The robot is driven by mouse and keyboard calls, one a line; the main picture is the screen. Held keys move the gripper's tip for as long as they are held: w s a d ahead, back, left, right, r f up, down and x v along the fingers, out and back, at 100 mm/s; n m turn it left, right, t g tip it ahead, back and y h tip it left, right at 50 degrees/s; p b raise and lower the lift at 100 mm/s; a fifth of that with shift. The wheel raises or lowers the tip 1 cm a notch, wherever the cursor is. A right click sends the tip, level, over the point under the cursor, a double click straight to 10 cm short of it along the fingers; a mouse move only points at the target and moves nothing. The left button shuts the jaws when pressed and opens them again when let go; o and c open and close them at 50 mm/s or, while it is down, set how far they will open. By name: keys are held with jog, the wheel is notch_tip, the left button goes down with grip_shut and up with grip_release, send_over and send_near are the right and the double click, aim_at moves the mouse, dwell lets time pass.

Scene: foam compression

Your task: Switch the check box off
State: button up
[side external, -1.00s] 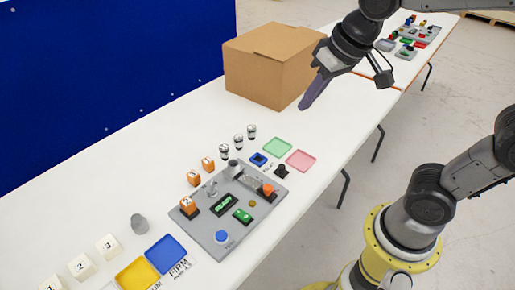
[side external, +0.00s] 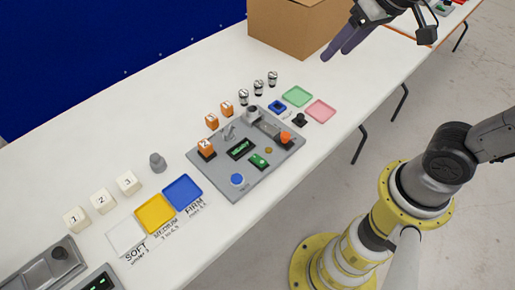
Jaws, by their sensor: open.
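A grey panel (side external: 216,171) lies on the white table with a small green-lit display (side external: 240,149), a green rocker-like part (side external: 259,161), a blue round button (side external: 237,180), a metal lever (side external: 228,132) and an orange-topped part (side external: 286,137). A second device with a green-lit display (side external: 99,284) is cut off at the bottom left, beside a grey unit with a dark knob (side external: 60,253). No label shows which one is the check box. My gripper (side external: 335,55) is open and empty, in the air at the upper right, well away from both devices.
A cardboard box (side external: 291,28) stands behind my gripper. Orange blocks (side external: 227,108), small weights (side external: 258,87), green (side external: 297,96) and pink (side external: 321,110) trays, white numbered cubes (side external: 102,201), a grey cylinder (side external: 158,162) and yellow (side external: 155,213) and blue (side external: 182,193) trays occupy the table.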

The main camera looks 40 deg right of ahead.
jog(key=w+a+f+g, duration=0.1)
jog(key=w+a+f, duration=0.2)
jog(key=w, duration=0.3)
jog(key=n+g, duration=0.2)
jog(key=g, duration=0.2)
send_over(256, 158)
notch_tip(256, 158, down, 15)
notch_tip(256, 158, down, 13)
jog(key=shift+d+f, duration=0.1)
jog(key=shift+f, duration=0.1)
jog(key=shift+c, duration=0.3)
grip_shut()
